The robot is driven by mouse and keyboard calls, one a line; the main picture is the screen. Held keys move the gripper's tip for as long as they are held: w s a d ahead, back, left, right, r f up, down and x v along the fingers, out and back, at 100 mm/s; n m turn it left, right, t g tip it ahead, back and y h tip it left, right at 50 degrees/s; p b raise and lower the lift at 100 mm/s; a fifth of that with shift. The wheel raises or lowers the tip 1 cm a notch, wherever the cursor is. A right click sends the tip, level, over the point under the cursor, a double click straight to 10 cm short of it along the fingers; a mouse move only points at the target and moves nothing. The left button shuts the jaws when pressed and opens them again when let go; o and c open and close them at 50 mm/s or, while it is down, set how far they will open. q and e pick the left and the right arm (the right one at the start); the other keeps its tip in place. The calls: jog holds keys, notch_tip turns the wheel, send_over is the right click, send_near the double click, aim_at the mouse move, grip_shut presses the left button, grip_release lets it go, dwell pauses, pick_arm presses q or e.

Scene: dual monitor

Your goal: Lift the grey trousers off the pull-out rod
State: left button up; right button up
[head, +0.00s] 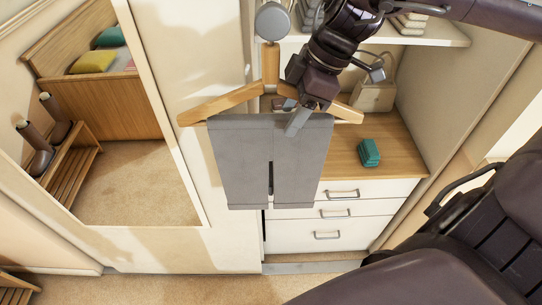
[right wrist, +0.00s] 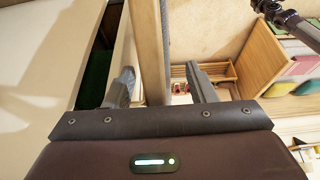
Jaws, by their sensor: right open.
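Grey trousers (head: 238,160) hang folded over a wooden hanger (head: 222,102) in front of the open wardrobe, in the head view. A round grey end piece (head: 272,22), seemingly of the pull-out rod, shows above the hanger's wooden neck. My right gripper (head: 293,112) is open at the top of the trousers, just right of the hanger's middle. In the right wrist view, a wooden bar (right wrist: 148,45) with a thin grey strip beside it runs between the open fingers. I cannot tell whether the fingers touch it. My left gripper is out of view.
White drawers (head: 315,235) are below. A mirror (head: 145,165) stands at left. A shelf (head: 440,35) is close to my right arm.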

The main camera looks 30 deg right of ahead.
jog(key=shift+f, duration=0.25)
dwell(0.3)
grip_shut()
